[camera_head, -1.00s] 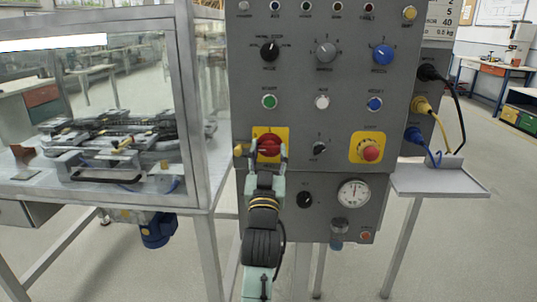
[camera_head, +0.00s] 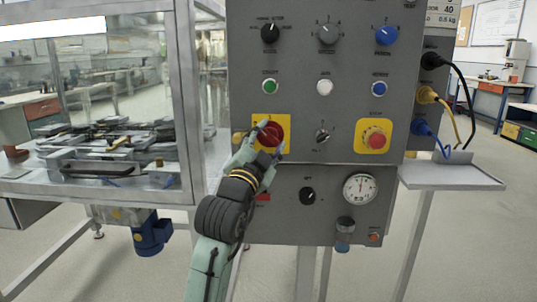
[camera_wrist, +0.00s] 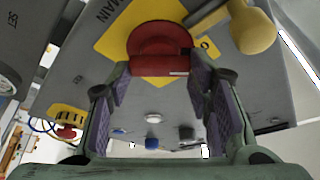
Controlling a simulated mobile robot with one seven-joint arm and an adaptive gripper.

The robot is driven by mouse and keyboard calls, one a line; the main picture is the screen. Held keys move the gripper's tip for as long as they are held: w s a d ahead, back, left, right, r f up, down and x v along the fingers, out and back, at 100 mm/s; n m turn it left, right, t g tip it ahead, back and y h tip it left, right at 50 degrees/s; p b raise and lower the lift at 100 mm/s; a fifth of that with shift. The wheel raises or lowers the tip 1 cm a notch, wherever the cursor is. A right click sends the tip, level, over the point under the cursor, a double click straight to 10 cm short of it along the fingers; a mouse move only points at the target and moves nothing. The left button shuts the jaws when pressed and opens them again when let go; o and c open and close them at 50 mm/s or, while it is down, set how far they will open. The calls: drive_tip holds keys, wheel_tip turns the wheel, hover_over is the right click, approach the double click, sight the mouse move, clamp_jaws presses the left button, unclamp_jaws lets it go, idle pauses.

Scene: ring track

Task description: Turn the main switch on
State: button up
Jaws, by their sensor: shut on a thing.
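The main switch (camera_head: 270,133) is a red rotary knob on a yellow plate on the grey control panel. In the wrist view the red knob (camera_wrist: 160,45) sits between the finger ends, beside the letters "MAIN" and an "O" on the plate. My gripper (camera_head: 268,138) reaches it from the lower left, tilted, and is shut on the knob. In the wrist view the two purple-padded fingers (camera_wrist: 160,85) stand on either side of it. The fingers hide part of the knob, and its pointer position cannot be told.
A yellowish knobbed handle (camera_wrist: 253,30) sticks out close to the switch. A red stop button (camera_head: 375,140) on a yellow plate is to the right. A pressure gauge (camera_head: 360,189) is below. A glass-walled machine (camera_head: 120,110) stands left, and a small shelf (camera_head: 450,175) right.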

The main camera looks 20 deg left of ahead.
drive_tip(key=m+h+b, duration=0.1)
drive_tip(key=m, duration=0.1)
drive_tip(key=m+g+b, duration=0.1)
drive_tip(key=m, duration=0.2)
drive_tip(key=shift+h, duration=0.4)
drive_tip(key=shift+r+m+g, duration=0.1)
drive_tip(key=shift+m+g, duration=1)
drive_tip(key=shift+m, duration=1.4)
drive_tip(key=o, duration=1.1)
drive_tip(key=shift+o, duration=0.2)
drive_tip(key=s+a, duration=0.1)
drive_tip(key=s, duration=1.1)
drive_tip(key=shift+a, duration=0.2)
drive_tip(key=shift+r, duration=0.1)
